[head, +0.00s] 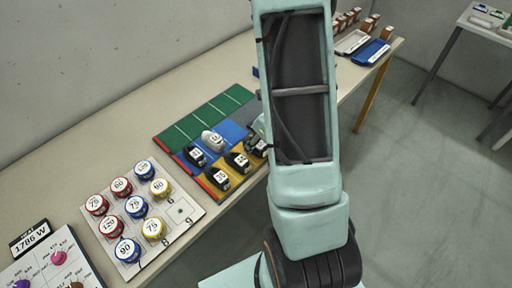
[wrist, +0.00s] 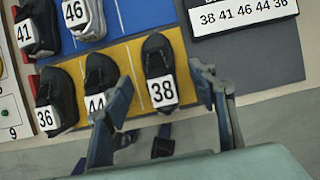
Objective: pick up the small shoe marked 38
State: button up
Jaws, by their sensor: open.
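The small dark shoe marked 38 (wrist: 157,57) stands on the yellow strip of the mat in the wrist view, its white label facing my gripper. In the head view the shoe (head: 257,147) shows just left of my arm, partly hidden by it. My gripper (wrist: 163,82) is open and empty. In the wrist view its two fingers appear on either side of the shoe's label end, the left one overlapping the shoe marked 44 (wrist: 99,72). I cannot tell how high the fingers are above the mat.
Dark shoes marked 36 (wrist: 60,90) and 41 (wrist: 40,25) and a pale shoe marked 46 (wrist: 88,18) stand nearby. A sign (wrist: 240,12) lists several numbers. The board with round weights (head: 140,215) lies left on the bench. Trays (head: 371,52) are at the far end.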

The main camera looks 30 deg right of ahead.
jog(key=shift+x, duration=1.15)
jog(key=c, duration=1.3)
jog(key=shift+o, duration=0.2)
jog(key=shift+r, duration=0.2)
jog(key=shift+r, duration=0.65)
jog(key=p+v, duration=0.1)
jog(key=v, duration=0.3)
jog(key=s+p+v, duration=0.1)
jog(key=v, duration=0.3)
jog(key=shift+a+f, duration=0.2)
jog(key=shift+f, duration=0.05)
jog(key=s+d+r+b, duration=0.1)
jog(key=s+r, duration=0.3)
jog(key=s, duration=0.6)
jog(key=shift+d+r+b, duration=0.2)
jog(key=shift+r+b, duration=0.05)
jog(key=shift+b, duration=0.25)
